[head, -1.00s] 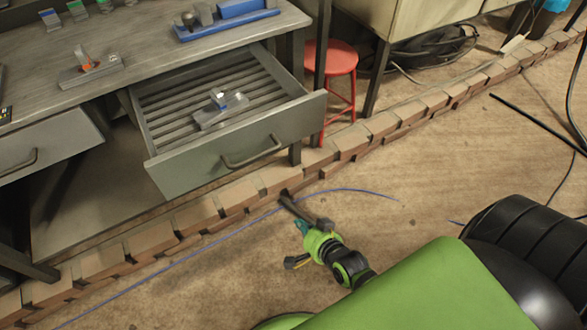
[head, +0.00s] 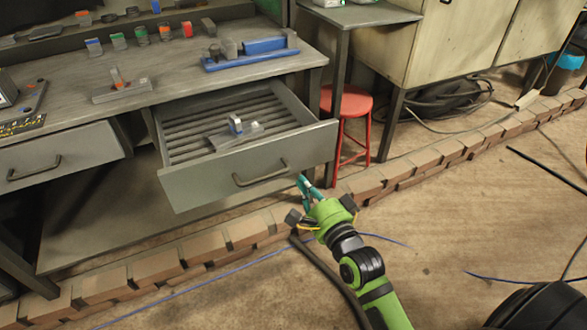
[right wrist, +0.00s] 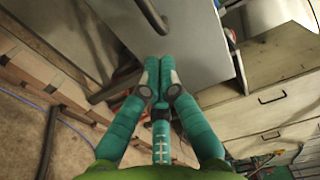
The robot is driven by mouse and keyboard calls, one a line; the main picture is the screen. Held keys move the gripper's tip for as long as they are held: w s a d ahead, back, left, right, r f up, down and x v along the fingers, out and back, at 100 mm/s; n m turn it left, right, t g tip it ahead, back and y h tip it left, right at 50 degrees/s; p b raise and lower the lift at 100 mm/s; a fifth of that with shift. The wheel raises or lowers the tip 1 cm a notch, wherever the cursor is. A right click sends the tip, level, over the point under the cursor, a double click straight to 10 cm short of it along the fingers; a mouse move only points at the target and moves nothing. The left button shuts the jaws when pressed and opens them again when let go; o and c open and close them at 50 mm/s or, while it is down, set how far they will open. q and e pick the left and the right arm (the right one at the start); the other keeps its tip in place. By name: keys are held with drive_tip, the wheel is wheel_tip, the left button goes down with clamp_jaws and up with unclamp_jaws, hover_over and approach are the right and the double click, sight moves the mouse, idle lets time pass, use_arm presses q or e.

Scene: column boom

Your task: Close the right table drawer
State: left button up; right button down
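The right table drawer (head: 215,184) is a grey drawer pulled out of the workbench, with a slatted floor and a dark bar handle (head: 260,174). My right gripper (head: 304,184) has teal fingers and is just in front of the drawer front's lower right corner, empty. In the right wrist view its fingertips (right wrist: 158,78) are drawn together, pointing at the grey drawer front (right wrist: 190,45), with the handle (right wrist: 152,14) beyond them. I cannot tell whether they touch the front. My left gripper is not in view.
A small grey-and-blue block device (head: 236,132) lies inside the drawer. The left drawer (head: 60,156) is beside it. A red stool (head: 346,108) stands right of the drawer. A low brick border (head: 230,230) runs along the floor below. Cables lie on the floor.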

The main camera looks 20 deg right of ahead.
sight(288, 161)
drive_tip(key=w, duration=0.6)
drive_tip(key=shift+w+a, duration=0.1)
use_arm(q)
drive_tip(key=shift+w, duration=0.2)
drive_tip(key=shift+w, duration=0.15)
use_arm(e)
drive_tip(key=shift+w, duration=0.1)
